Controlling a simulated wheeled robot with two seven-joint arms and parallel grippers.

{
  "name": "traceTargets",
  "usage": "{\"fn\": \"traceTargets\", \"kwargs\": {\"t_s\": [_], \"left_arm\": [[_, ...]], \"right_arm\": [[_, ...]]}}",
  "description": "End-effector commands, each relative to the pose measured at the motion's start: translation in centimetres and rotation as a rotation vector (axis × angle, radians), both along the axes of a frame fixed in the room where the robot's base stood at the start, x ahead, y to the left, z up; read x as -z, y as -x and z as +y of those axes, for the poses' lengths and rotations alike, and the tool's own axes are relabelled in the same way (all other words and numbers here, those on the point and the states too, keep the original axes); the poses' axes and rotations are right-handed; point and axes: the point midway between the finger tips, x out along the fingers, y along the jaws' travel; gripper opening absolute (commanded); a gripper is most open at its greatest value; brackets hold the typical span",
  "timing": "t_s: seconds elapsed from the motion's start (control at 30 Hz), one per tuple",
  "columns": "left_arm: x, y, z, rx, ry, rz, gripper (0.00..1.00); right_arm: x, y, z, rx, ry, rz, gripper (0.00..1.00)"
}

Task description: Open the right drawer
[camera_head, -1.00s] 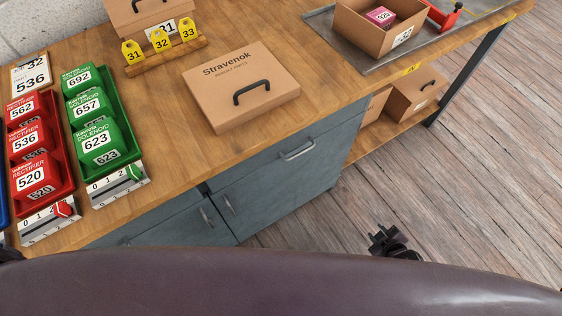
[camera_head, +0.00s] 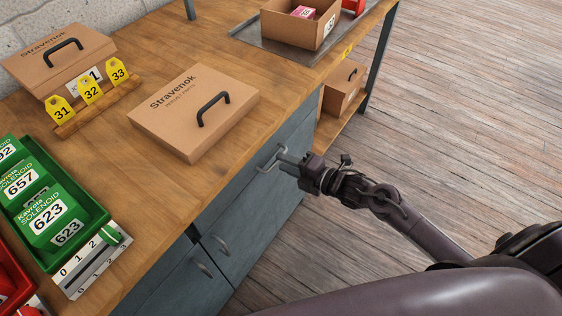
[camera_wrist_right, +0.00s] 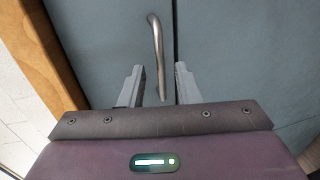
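The right drawer (camera_head: 240,184) is a blue-grey front under the wooden worktop, and it looks closed. Its metal bar handle (camera_head: 266,163) has my right gripper (camera_head: 284,156) right at it. In the right wrist view the handle (camera_wrist_right: 157,50) runs up and down the picture. Its lower end lies between the two separated fingertips of my right gripper (camera_wrist_right: 158,80), with a gap visible on each side. The gripper is open. My left gripper does not show.
A closed Stravenok box (camera_head: 170,125) lies on the worktop (camera_head: 120,165) above the drawer. A small box (camera_head: 342,88) stands on the lower shelf to the right. The wooden floor (camera_head: 450,110) at the right is clear.

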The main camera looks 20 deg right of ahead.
Motion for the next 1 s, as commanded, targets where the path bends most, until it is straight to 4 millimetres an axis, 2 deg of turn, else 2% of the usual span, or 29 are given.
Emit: {"fn": "traceTargets", "kwargs": {"t_s": [0.2, 0.47, 0.7, 1.0], "left_arm": [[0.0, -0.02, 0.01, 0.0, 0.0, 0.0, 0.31], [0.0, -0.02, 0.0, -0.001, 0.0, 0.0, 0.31], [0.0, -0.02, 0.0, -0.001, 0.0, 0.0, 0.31], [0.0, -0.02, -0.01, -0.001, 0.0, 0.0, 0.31]], "right_arm": [[0.39, -1.37, 1.01, 0.002, 0.001, 0.001, 0.3], [0.46, -1.4, 1.08, 0.001, 0.001, 0.001, 0.3], [0.46, -1.39, 1.06, 0.001, 0.001, 0.002, 0.0], [0.48, -1.38, 1.04, 0.001, 0.001, 0.003, 0.0]]}}
